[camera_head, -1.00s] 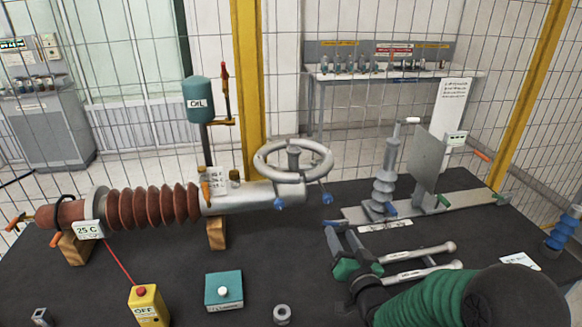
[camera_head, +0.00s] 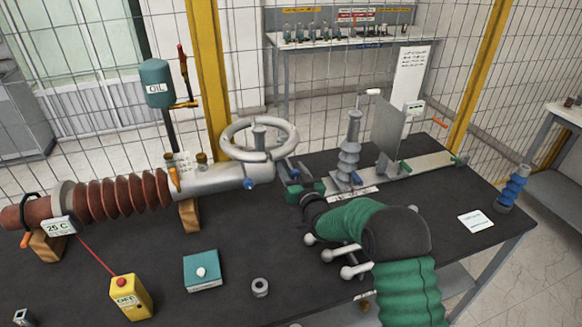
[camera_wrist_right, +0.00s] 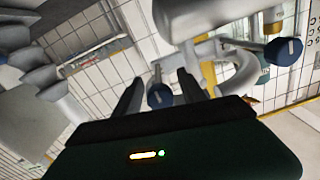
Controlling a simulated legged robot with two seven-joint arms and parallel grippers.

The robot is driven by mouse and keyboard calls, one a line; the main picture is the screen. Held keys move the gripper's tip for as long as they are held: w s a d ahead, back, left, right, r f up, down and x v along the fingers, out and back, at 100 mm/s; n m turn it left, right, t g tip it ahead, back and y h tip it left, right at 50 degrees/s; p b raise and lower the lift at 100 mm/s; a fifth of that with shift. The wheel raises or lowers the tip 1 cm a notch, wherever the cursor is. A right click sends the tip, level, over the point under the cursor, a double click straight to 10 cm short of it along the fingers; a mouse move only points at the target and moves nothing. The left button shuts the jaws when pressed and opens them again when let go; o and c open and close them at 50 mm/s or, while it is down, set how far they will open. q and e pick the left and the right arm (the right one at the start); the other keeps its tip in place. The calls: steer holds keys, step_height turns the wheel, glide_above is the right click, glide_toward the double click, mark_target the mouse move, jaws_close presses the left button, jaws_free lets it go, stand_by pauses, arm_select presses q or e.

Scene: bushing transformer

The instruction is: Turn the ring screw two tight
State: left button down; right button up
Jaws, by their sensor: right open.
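The brown ribbed bushing (camera_head: 110,195) lies on wooden blocks, with a grey housing (camera_head: 225,178) and a grey ring (camera_head: 292,150) at its right end. One blue-headed screw (camera_head: 249,184) sits at the housing's lower front; I cannot tell which screw is number two. My right gripper (camera_head: 288,171) is beside the ring's right side, its fingers pointing at the housing. In the right wrist view a blue screw head (camera_wrist_right: 160,96) shows between the two open fingers, with no clear contact. Another blue screw (camera_wrist_right: 283,51) is to the right. My left gripper is out of view.
A grey insulator (camera_head: 350,150) and plate stand on a metal rail behind my right arm. Spanners (camera_head: 340,253) lie partly hidden under the arm. A yellow OFF box (camera_head: 130,298), teal button box (camera_head: 201,271) and nut (camera_head: 260,287) stand at the front.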

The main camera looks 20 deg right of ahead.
steer(key=shift+w, duration=0.25)
jaws_close()
steer(key=n+b, duration=0.1)
steer(key=b, duration=0.1)
steer(key=shift+f+b, duration=0.3)
steer(key=shift+r+n, duration=0.15)
steer(key=shift+n, duration=0.15)
steer(key=shift+r, duration=0.15)
jaws_free()
steer(key=shift+s, duration=0.1)
steer(key=s+d+b, duration=0.1)
steer(key=s+b, duration=0.1)
steer(key=s, duration=1.4)
steer(key=shift+s, duration=0.35)
